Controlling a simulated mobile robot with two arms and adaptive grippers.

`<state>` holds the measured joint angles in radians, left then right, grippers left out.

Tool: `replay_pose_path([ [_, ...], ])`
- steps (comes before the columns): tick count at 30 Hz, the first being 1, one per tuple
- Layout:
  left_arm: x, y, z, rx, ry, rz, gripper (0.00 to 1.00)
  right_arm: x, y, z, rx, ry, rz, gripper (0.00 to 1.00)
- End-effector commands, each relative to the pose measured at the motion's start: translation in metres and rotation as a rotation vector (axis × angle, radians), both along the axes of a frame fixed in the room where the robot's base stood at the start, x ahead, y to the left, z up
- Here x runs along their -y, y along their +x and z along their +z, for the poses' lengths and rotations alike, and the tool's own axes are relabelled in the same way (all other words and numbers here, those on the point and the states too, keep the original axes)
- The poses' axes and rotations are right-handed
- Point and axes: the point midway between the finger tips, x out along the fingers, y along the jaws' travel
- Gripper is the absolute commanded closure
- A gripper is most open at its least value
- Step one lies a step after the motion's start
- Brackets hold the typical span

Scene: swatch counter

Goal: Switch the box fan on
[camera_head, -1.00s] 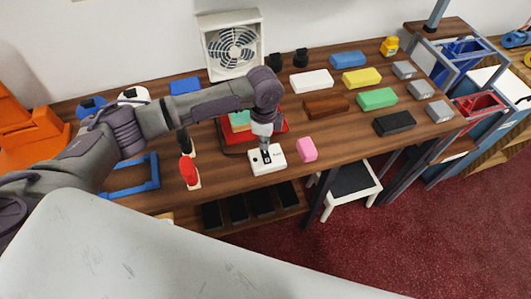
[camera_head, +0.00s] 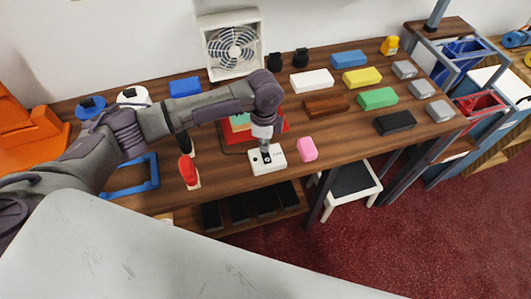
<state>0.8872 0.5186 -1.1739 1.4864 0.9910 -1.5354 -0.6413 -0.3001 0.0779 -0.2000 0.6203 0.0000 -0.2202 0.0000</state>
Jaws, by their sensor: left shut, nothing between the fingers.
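The white box fan (camera_head: 233,45) stands upright at the back of the wooden counter, against the wall. A small white switch box (camera_head: 268,160) with dark marks on its top lies near the counter's front edge. My left gripper (camera_head: 266,152) is shut and empty, pointing down at the top of the switch box. Its fingertips are at or just above the box; I cannot tell whether they touch. They hide part of the box's top. A dark cable seems to run behind it. My right gripper is not in view.
A pink block (camera_head: 307,149) stands just right of the switch box. A red-handled tool (camera_head: 189,171) is to the left, near a blue frame (camera_head: 140,180). A red tray (camera_head: 281,127) lies behind. Several coloured blocks fill the counter's right side.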

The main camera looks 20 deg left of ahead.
Motion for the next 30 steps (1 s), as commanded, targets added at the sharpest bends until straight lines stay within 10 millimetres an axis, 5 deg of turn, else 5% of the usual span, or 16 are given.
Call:
replay_pose_path([
  [21,0.000,0.000,-0.012,0.000,0.000,-0.001,1.00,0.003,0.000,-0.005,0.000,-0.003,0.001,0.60],
  [30,0.000,0.000,0.000,-0.001,0.000,-0.001,1.00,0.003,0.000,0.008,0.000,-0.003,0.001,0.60],
])
